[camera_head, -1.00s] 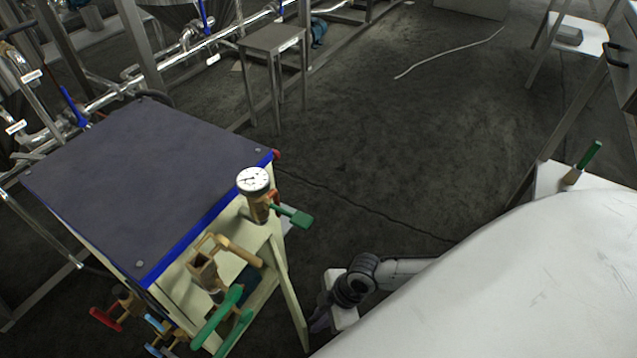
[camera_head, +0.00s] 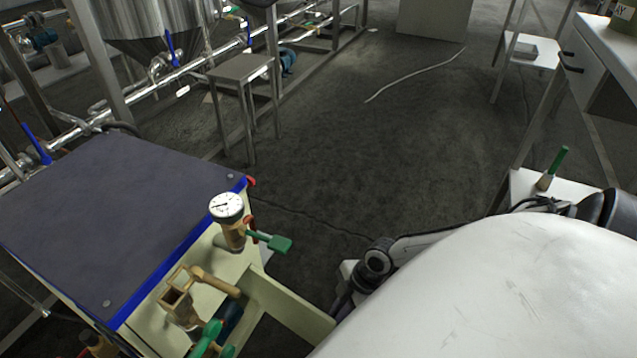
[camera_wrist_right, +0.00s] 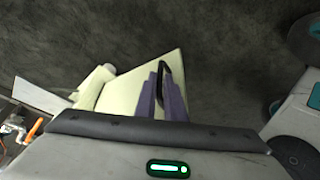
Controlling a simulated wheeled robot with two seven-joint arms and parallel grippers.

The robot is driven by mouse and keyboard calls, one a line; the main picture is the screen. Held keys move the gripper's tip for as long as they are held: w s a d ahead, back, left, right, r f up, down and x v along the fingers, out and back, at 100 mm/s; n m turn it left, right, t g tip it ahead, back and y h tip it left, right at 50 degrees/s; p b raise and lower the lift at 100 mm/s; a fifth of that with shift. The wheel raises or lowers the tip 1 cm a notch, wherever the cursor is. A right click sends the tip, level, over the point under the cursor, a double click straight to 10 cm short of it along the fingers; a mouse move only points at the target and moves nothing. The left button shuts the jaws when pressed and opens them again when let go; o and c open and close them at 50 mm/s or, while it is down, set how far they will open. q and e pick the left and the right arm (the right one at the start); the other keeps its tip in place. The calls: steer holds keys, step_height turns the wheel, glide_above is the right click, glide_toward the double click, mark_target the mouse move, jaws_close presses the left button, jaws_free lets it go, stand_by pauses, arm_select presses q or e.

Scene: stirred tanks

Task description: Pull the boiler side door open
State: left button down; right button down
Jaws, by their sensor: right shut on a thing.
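The boiler (camera_head: 110,215) is a cream cabinet with a dark top and blue edge, at the lower left of the head view. Its cream side door (camera_head: 290,308) stands swung out from the cabinet, open by a clear angle. My right gripper (camera_head: 343,303) is at the door's outer end, partly hidden by my white body. In the right wrist view, the purple fingers of my right gripper (camera_wrist_right: 161,95) are shut on the black door handle (camera_wrist_right: 163,72) on the cream door panel (camera_wrist_right: 118,92). My left gripper is not in view.
A pressure gauge (camera_head: 226,207), a green-handled valve (camera_head: 268,241) and brass fittings (camera_head: 178,295) stick out from the boiler near the door. A small metal table (camera_head: 240,68) stands behind.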

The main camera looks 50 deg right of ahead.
steer(key=shift+w+r, duration=0.2)
steer(key=shift+w, duration=0.25)
steer(key=c, duration=1.9)
jaws_free()
steer(key=shift+s, duration=0.1)
